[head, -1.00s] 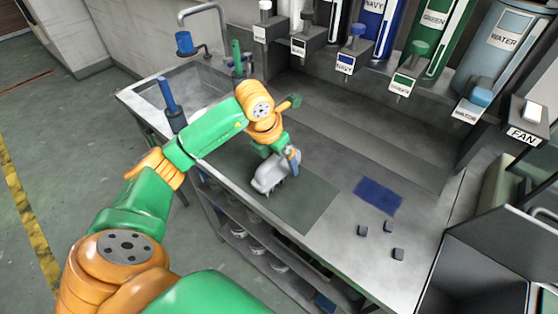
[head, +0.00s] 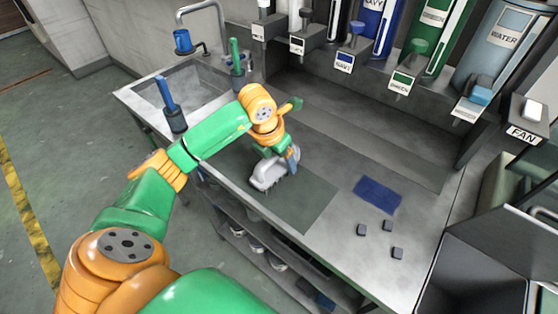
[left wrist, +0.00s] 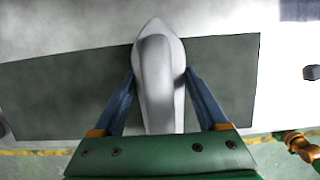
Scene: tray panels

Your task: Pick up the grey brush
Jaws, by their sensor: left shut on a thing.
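The grey brush (head: 266,177) is at the dark mat (head: 313,205) on the steel counter, at my left gripper (head: 284,161). In the left wrist view, the brush (left wrist: 158,60) is a pale, pointed body between my left gripper's two blue fingers (left wrist: 160,82). The fingers are shut on its sides. In the head view the gripper hides part of its top. Its underside looks toothed or bristled. I cannot tell whether it touches the mat. My right gripper is not in view.
A blue-handled tool (head: 167,98) and a green-handled one (head: 236,56) stand in holders by the sink (head: 205,83). A blue cloth (head: 377,194) and several small dark blocks (head: 387,226) lie at right. Labelled dispensers (head: 430,40) line the back.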

